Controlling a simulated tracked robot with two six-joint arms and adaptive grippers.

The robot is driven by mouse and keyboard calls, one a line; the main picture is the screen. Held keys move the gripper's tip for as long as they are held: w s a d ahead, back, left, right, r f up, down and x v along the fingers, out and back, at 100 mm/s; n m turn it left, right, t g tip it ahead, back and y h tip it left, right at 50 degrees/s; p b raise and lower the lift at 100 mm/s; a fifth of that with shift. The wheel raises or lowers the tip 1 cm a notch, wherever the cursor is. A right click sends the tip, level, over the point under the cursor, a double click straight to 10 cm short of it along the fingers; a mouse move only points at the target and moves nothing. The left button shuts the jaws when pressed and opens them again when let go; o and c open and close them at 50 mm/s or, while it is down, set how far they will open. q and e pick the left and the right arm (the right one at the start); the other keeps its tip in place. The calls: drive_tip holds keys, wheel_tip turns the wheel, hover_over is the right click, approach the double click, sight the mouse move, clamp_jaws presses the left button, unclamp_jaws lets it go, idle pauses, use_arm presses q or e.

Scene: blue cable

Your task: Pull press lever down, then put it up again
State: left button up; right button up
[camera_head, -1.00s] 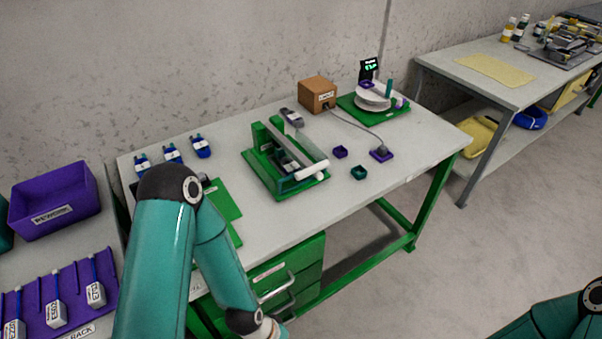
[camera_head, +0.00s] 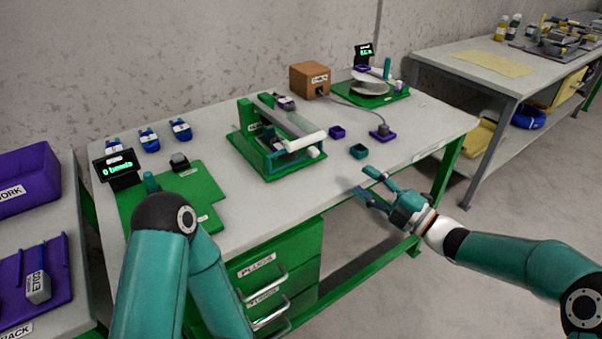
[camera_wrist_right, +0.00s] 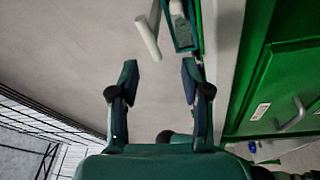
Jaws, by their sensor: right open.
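The press (camera_head: 258,160) is a green frame on the bench, with a pale lever handle (camera_head: 300,144) across its front, near the bench's front edge. The lever's arm appears to slope from the back of the frame down toward this handle. In the right wrist view, a pale rod-like handle (camera_wrist_right: 147,38) shows beyond the fingertips, beside a green frame part. My right gripper (camera_head: 364,183) is open and empty, in front of the bench and to the right of the press, apart from the lever. Its two fingers (camera_wrist_right: 159,69) are spread in the wrist view. My left gripper is out of view.
Small purple (camera_head: 337,132) and teal (camera_head: 358,151) bins sit right of the press. A brown box (camera_head: 309,80) with a cable stands behind. A green board (camera_head: 190,190) and small display (camera_head: 117,166) lie left. Drawers (camera_head: 270,275) are below the bench front.

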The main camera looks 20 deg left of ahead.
sight(295, 146)
drive_tip(key=a+r+n+g, duration=0.1)
drive_tip(key=a+n, duration=0.1)
drive_tip(key=a, duration=0.4)
drive_tip(key=w+a+r+n+g+y, duration=0.1)
drive_tip(key=a+r+n, duration=0.1)
drive_tip(key=a, duration=0.3)
drive_tip(key=w+a+r+n+g, duration=0.1)
drive_tip(key=a, duration=0.5)
drive_tip(key=shift+w+a+r+n+y, duration=0.25)
drive_tip(key=shift+a+r+n+y, duration=0.1)
drive_tip(key=shift+n+y, duration=0.05)
clamp_jaws()
